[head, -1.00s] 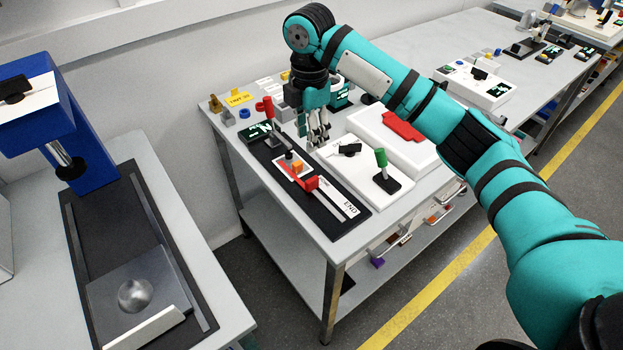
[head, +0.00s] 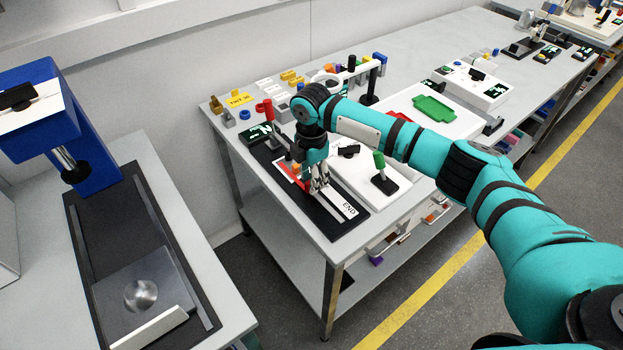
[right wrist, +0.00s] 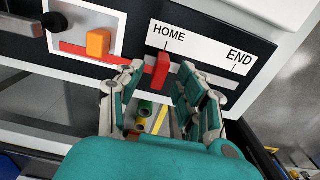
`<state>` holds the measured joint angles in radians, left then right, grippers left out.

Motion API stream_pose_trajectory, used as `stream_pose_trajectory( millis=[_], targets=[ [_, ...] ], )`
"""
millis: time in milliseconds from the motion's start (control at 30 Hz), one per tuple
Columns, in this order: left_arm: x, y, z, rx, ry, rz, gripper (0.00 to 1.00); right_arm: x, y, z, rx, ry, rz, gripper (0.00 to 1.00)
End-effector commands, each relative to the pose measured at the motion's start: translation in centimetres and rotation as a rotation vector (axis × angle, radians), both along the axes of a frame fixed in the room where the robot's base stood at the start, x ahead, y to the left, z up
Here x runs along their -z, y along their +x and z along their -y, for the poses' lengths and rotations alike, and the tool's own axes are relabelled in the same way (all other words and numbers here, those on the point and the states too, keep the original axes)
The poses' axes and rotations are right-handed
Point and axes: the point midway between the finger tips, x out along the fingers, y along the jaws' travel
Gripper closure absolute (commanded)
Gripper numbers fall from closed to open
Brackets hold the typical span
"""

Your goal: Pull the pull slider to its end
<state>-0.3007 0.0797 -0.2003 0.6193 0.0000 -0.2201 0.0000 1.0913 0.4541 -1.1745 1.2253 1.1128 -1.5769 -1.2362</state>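The red pull slider (right wrist: 162,72) stands upright under the HOME mark of a white strip (right wrist: 205,48) in the right wrist view; the END mark lies farther right. My right gripper (right wrist: 161,80) is open, with fingers on both sides of the slider handle and visible gaps, so it looks unclamped. In the head view, my right gripper (head: 319,185) is low over the black slider panel (head: 335,230) and hides the handle. The END end of the strip (head: 348,210) shows in front of it. My left gripper is not in view.
An orange block (right wrist: 98,43) and a dark knob (right wrist: 54,22) sit left of the slider. A green-handled lever (head: 380,163) stands on the white panel to the right. A red-topped lever (head: 268,108) stands behind. The panel toward END looks clear.

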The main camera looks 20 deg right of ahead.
Motion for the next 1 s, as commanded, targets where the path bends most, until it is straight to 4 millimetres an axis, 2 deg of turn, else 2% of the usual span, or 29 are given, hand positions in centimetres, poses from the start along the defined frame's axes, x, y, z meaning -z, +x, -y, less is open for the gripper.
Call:
stream_pose_trajectory(
  millis=[200, 467, 500, 767, 1000],
  targets=[
    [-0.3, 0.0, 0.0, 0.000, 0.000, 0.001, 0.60, 1.7, 0.0, 0.0, 0.001, -0.001, 0.000, 0.63],
    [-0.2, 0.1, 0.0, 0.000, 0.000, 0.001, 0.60, 1.9, 0.0, 0.0, 0.000, -0.001, 0.001, 0.63],
    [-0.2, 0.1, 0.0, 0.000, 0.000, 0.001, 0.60, 1.9, 0.0, 0.0, 0.000, -0.001, 0.001, 0.65],
    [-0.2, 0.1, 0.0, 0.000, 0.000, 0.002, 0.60, 1.9, 0.0, 0.0, 0.000, -0.001, 0.001, 0.99],
    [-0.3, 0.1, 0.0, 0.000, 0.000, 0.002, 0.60, 1.9, 0.0, 0.0, 0.000, -0.001, 0.001, 1.00]
  ],
)
